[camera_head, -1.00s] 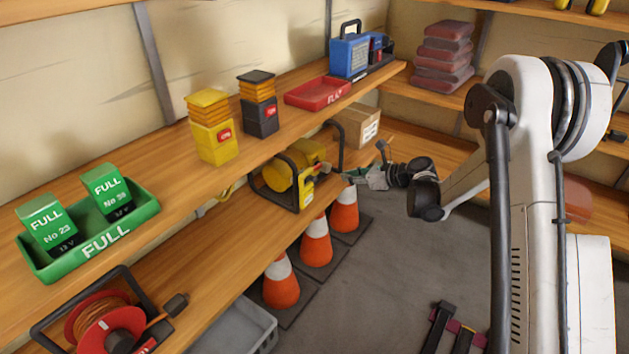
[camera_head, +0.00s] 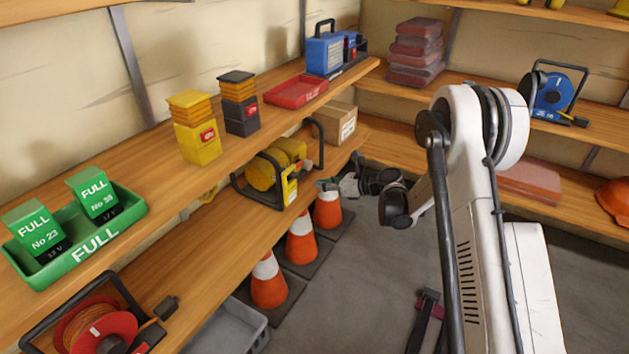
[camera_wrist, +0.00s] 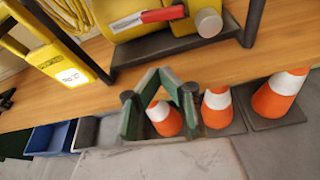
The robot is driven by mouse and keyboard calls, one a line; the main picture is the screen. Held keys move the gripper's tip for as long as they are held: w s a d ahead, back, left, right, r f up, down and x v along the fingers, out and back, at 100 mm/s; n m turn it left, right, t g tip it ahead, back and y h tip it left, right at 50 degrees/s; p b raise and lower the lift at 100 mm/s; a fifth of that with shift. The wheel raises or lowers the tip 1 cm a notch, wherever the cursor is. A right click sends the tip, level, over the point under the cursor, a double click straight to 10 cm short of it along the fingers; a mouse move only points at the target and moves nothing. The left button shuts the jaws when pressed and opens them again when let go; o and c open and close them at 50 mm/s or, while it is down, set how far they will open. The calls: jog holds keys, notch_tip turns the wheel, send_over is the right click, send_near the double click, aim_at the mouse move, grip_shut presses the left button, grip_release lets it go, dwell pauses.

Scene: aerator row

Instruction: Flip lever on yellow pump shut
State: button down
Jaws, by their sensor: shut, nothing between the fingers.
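The yellow pump (camera_head: 276,168) stands in a black tubular frame on the lower shelf in the head view. In the wrist view the lower part of the yellow pump (camera_wrist: 165,22) is at the top. A red lever (camera_wrist: 162,15) lies nearly level across its yellow face, beside a round grey knob (camera_wrist: 208,22). My gripper (camera_wrist: 160,73) has green fingers that meet at the tips, with nothing between them. In the wrist view the tips appear below the pump, apart from the lever. In the head view my gripper (camera_head: 327,184) is just right of the pump's frame, small and partly unclear.
Orange and white cones (camera_head: 301,238) stand on the floor below the shelf edge. A cardboard box (camera_head: 338,122) sits behind the pump. The upper shelf (camera_head: 150,190) runs above it.

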aim_at(302, 191)
jog(key=b+x, duration=0.2)
jog(key=x, duration=0.6)
jog(key=shift+s+f, duration=0.1)
jog(key=shift+w+a+r+b, duration=0.1)
jog(key=shift+w+r+b, duration=0.1)
jog(key=shift+r+b, duration=0.3)
jog(key=shift+w+a+r+b, duration=0.1)
jog(key=shift+w+r+b, duration=0.1)
jog(key=shift+r, duration=0.45)
jog(key=shift+w+r, duration=0.1)
jog(key=shift+r, duration=0.75)
jog(key=shift+w+d, duration=0.1)
